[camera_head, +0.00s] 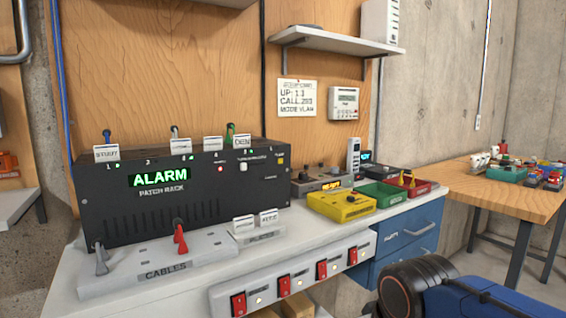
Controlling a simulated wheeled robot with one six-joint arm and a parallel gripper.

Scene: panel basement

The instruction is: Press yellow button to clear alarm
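A black patch rack (120,210) stands on the bench at left, its display (160,177) reading ALARM in green. A small yellow square button (280,161) is at the upper right of its front face, right of a white knob (243,167) and a small red light (221,169). Part of my blue and black arm shows at the lower right, in front of the bench. My gripper's fingertips are not in view, so its state does not show.
A grey CABLES holder (205,245) with grey and red plugs lies before the rack. A yellow box (341,205) and green and red trays stand to the right. A strip of red switches (350,243) runs along the bench front. A wooden table (480,182) is at far right.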

